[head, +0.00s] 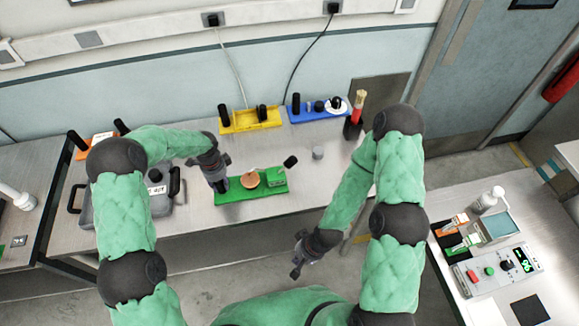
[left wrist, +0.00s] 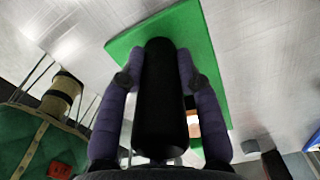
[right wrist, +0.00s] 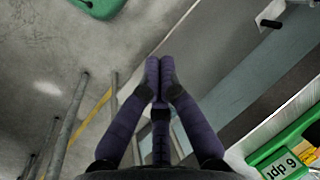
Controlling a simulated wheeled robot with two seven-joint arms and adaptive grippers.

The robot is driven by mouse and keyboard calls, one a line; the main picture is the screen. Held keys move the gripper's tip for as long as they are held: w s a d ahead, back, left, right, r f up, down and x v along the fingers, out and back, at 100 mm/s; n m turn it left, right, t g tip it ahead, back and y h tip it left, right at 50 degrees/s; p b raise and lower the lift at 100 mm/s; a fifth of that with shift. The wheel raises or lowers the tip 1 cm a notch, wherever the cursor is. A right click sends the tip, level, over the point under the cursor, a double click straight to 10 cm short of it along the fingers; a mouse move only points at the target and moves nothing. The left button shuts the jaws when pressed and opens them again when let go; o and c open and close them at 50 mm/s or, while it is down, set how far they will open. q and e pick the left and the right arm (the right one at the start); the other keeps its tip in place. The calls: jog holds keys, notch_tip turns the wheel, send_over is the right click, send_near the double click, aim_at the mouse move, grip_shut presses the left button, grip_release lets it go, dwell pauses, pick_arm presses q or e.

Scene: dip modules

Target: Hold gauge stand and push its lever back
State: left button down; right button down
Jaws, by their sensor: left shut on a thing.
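The gauge stand has a flat green base (head: 240,197) on the table, with a copper-coloured round part (head: 250,179) in its middle. A black-knobbed lever (head: 290,161) leans up and to the right at its right end. My left gripper (head: 220,184) is shut on the thick black post (left wrist: 160,95) at the stand's left end. In the left wrist view the fingers lie on both sides of the post, above the green base (left wrist: 207,60). My right gripper (head: 298,262) is low, in front of the table and apart from the stand. Its fingertips meet, empty, in the right wrist view (right wrist: 160,68).
A yellow stand (head: 250,120) and a blue stand (head: 315,110) are at the table's back. A small grey cylinder (head: 318,153) and a brush holder (head: 352,128) stand right of the gauge stand. A grey case (head: 150,197) is left. A side bench (head: 500,290) is right.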

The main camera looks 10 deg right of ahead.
dwell(0.4)
jog(key=w+d+r+m+y, duration=0.1)
jog(key=w+d+r+m, duration=0.2)
jog(key=w+d+m, duration=0.2)
jog(key=w+d+r+m+g+y, duration=0.1)
jog(key=w+d+r+m, duration=0.3)
jog(key=w, duration=0.5)
jog(key=w+d+r+m+y, duration=0.1)
jog(key=w+d+r+m, duration=0.2)
jog(key=w+d+m, duration=0.2)
jog(key=shift+w+d+r+m+g+y, duration=0.2)
jog(key=shift+w+d, duration=0.15)
jog(key=shift+w, duration=0.3)
jog(key=shift+w+d+r+m+g+y, duration=0.1)
jog(key=shift+w+d+r+g, duration=0.2)
jog(key=shift+w, duration=0.35)
jog(key=w+d+r+m+t+y, duration=0.2)
jog(key=w+d+r+m+y, duration=0.1)
jog(key=w+d+r+m, duration=0.1)
jog(key=shift+w+d+r+t, duration=0.35)
jog(key=shift+w+r, duration=0.15)
jog(key=shift+w, duration=0.6)
